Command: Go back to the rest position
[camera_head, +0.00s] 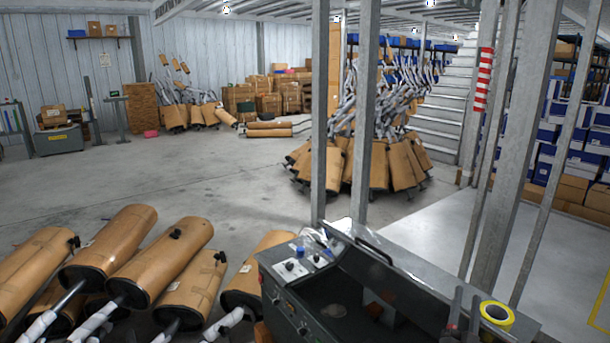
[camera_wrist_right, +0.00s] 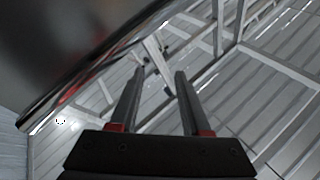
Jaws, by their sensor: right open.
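My right gripper (camera_head: 466,296) shows at the bottom of the head view, its two dark fingers pointing up in front of the grey machine. It also shows in the right wrist view (camera_wrist_right: 159,75), where the two fingers stand apart with nothing between them. Beyond the fingers there is a white ceiling with beams. My left gripper is not in the head view. Several mufflers wrapped in brown cardboard (camera_head: 163,258) lie at the lower left of the head view, clear of my right gripper.
The grey machine (camera_head: 284,309) with an open dark bay stands close in front. A yellow tape roll (camera_head: 497,313) sits on its right end. Metal posts (camera_head: 366,120) rise behind it. More wrapped mufflers (camera_head: 402,165) stand farther back. The concrete floor (camera_head: 215,180) at mid-left is clear.

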